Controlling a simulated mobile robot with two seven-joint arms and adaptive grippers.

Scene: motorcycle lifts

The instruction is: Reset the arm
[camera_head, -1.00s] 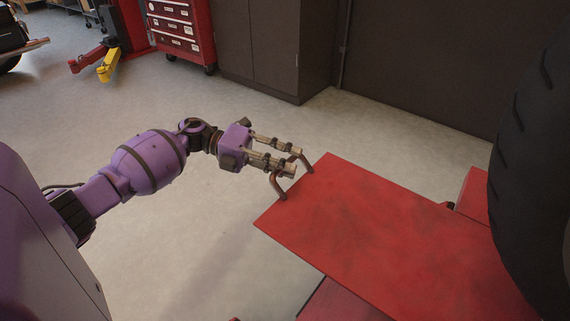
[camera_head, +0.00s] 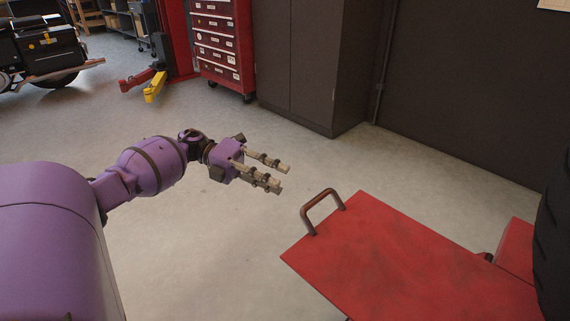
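My purple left arm reaches in from the left. A gap shows between the fingertips and the handle. My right gripper is not in view.
A black tyre (camera_head: 554,235) stands at the right edge by the platform. A dark cabinet (camera_head: 312,62) and a red tool chest (camera_head: 222,45) stand at the back. A red lift post with a yellow arm (camera_head: 155,86) and a motorcycle (camera_head: 40,50) are at upper left. Grey floor is open around the gripper.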

